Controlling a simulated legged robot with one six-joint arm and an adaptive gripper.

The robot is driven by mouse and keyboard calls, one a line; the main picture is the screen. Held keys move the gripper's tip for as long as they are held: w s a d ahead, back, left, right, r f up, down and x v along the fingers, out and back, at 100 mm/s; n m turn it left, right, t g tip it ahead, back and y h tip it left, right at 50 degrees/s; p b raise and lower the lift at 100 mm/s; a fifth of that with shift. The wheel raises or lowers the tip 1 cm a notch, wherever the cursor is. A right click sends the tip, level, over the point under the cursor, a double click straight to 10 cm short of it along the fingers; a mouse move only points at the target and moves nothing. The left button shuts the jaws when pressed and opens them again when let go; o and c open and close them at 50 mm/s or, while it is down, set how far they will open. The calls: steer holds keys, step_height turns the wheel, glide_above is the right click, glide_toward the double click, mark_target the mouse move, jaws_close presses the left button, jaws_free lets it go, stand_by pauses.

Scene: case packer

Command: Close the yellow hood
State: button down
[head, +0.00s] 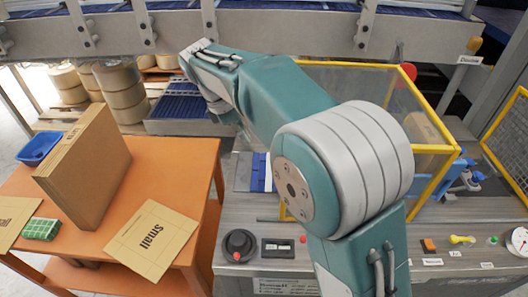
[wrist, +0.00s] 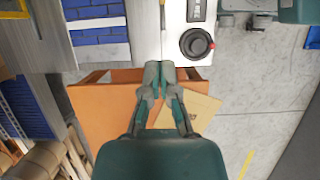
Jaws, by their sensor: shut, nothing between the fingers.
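In the head view a yellow-framed clear hood (head: 428,108) stands over the grey machine, behind and right of my arm. My arm covers part of its left side and lower front. A second yellow-framed mesh panel (head: 502,113) stands tilted at the right edge; I cannot tell whether it belongs to the hood. In the wrist view my gripper (wrist: 160,66) is shut and empty, above the gap between the orange table and the machine edge. A yellow bar (wrist: 14,14) shows at the top left corner there. The gripper's fingers are not visible in the head view.
The machine ledge has a black knob (head: 240,245). A conveyor frame (head: 270,32) crosses the back.

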steer(key=d+f, duration=0.7)
steer(key=f, duration=0.2)
steer(key=shift+d, duration=0.3)
steer(key=shift+a, duration=0.15)
steer(key=d, duration=5.1)
steer(key=shift+w+r, duration=0.1)
steer(key=shift+w, duration=0.05)
